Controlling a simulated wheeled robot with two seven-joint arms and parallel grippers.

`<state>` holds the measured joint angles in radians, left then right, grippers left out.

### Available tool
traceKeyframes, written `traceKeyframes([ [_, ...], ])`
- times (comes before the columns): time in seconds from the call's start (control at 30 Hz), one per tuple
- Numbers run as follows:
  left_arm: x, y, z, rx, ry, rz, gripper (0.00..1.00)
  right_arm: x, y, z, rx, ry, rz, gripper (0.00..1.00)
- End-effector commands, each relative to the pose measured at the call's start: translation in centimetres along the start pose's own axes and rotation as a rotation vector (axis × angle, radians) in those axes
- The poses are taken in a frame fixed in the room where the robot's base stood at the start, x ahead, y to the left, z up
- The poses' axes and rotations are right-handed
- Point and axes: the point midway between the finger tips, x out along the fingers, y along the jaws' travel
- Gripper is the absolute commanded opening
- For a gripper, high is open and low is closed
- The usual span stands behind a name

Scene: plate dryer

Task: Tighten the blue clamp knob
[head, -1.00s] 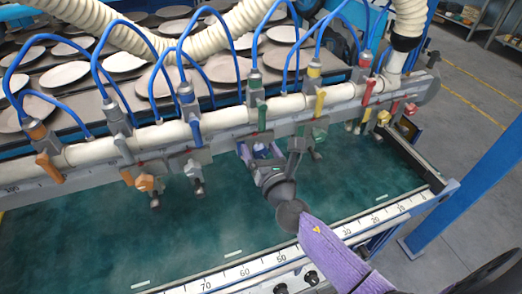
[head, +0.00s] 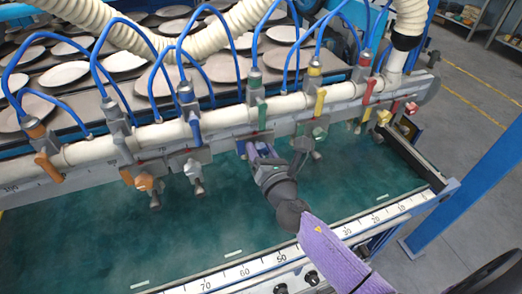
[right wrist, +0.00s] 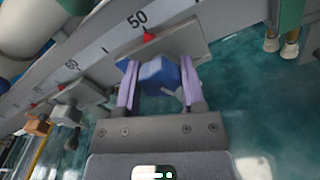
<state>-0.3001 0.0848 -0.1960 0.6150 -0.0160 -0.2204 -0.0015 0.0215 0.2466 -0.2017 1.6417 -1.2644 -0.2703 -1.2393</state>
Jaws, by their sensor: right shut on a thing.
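The blue clamp knob (right wrist: 160,74) sits between the purple fingers of my right gripper (right wrist: 161,88) in the right wrist view. The fingers touch its sides and the gripper is shut on it. The knob is on a grey clamp plate just below the 50 mark of the scale, with a red pointer (right wrist: 149,38) above. In the head view my right gripper (head: 262,152) reaches up to the underside of the rail, below the green lever (head: 262,116). Its fingers mostly hide the knob there. My left gripper is not in view.
The long rail (head: 225,127) carries colored levers and blue hoses. An orange knob (head: 145,182) and a grey fitting (head: 194,172) hang left of my gripper. The front scale bar (head: 236,272) runs beneath my right arm. The green bed (head: 220,222) between is clear.

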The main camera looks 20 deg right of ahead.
Motion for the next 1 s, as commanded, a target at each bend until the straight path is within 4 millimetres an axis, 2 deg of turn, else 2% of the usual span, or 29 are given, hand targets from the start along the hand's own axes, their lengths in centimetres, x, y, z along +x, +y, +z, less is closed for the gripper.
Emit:
traceKeyframes([
  [0.57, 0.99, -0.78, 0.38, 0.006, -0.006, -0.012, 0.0, -0.01, -0.14, -0.1, 0.531, -0.001, -0.001, 0.0],
  [1.0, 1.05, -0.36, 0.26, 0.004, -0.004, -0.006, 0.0, -0.02, -0.18, -0.11, 0.95, 0.0, -0.002, 0.0],
])
